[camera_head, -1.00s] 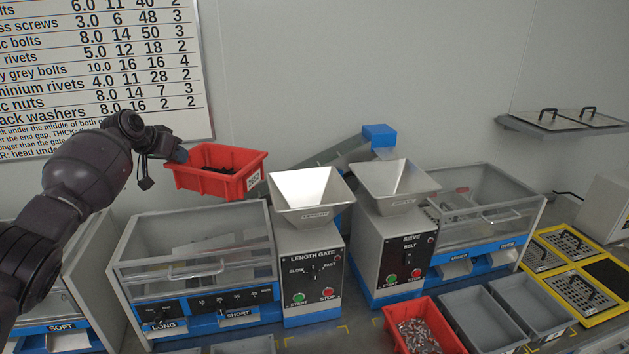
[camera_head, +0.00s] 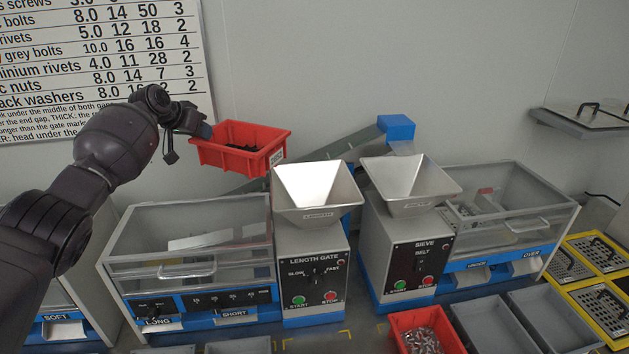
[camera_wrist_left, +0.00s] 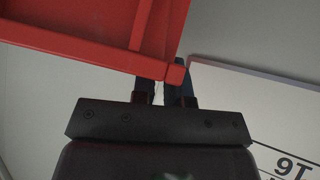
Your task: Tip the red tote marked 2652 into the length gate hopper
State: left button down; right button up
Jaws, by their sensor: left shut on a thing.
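The red tote (camera_head: 240,163) hangs in the air in the head view, with dark small parts lying in its bottom and a white label on its right end; the number is too small to read. My left gripper (camera_head: 207,131) is shut on the tote's left rim. In the left wrist view the fingers (camera_wrist_left: 168,90) pinch the edge of the red tote (camera_wrist_left: 115,62). The length gate hopper (camera_head: 316,196) is an open metal funnel on the LENGTH GATE machine (camera_head: 313,281). The tote is to the upper left of the hopper, roughly level. My right gripper is not in view.
The sieve hopper (camera_head: 407,180) stands close on the right. A lidded clear bin (camera_head: 190,245) is below the tote. Another red tote (camera_head: 407,321) with metal parts sits at the front, beside grey bins (camera_head: 503,335). A wall chart (camera_head: 90,68) hangs behind my arm.

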pick_arm(q)
jog(key=shift+r, duration=0.25)
jog(key=shift+s+d+r, duration=0.2)
jog(key=shift+d+r, duration=0.2)
jog(key=shift+r, duration=0.3)
jog(key=s+d+r+m+t+y, duration=0.2)
jog(key=s+d+r+m+y, duration=0.1)
jog(key=d+r, duration=0.6)
jog(key=shift+s+d+r+t+y, duration=0.25)
jog(key=shift+s+y, duration=0.3)
jog(key=shift+y, duration=0.55)
jog(key=shift+d, duration=0.15)
jog(key=shift+s+d+m+t, duration=0.25)
jog(key=shift+d+m, duration=0.05)
jog(key=shift+d, duration=0.15)
